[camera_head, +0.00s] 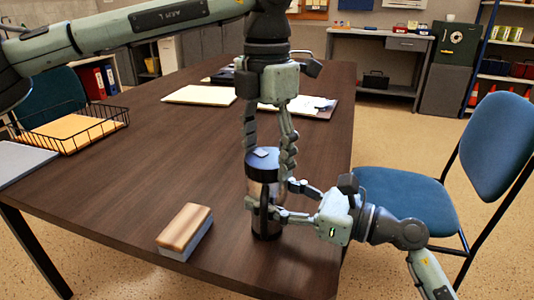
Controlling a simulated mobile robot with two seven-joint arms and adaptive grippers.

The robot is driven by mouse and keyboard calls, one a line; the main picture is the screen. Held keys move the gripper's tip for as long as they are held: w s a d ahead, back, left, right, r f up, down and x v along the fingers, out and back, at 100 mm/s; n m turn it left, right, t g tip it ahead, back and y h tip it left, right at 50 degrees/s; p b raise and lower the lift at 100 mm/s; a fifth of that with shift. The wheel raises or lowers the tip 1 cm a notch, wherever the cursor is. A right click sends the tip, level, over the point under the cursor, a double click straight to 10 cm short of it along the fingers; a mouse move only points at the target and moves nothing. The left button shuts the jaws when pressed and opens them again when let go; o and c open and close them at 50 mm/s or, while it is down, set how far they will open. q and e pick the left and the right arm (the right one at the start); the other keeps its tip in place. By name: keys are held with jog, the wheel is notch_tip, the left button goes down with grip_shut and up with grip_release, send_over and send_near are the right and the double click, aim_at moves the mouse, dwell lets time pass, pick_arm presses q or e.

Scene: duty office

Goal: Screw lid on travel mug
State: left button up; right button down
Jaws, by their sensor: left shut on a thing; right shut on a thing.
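The travel mug (256,190) stands upright on the dark wooden table near its front right part. I cannot tell how tightly the lid sits on the rim. My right gripper (268,202) comes in from the right and is shut on the mug's body, hiding part of it.
A wood-topped eraser block (185,231) lies on the table (130,165) left of the mug. A wire tray (72,132) with an orange folder is at the far left. Papers (200,95) lie at the back. A blue chair (420,200) stands right of the table.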

pick_arm(q)
jog(key=o, duration=1.4)
notch_tip(320, 180, up, 12)
pick_arm(e)
jog(key=shift+c, duration=2.4)
grip_release()
jog(key=v, duration=1.2)
jog(key=shift+s, duration=0.1)
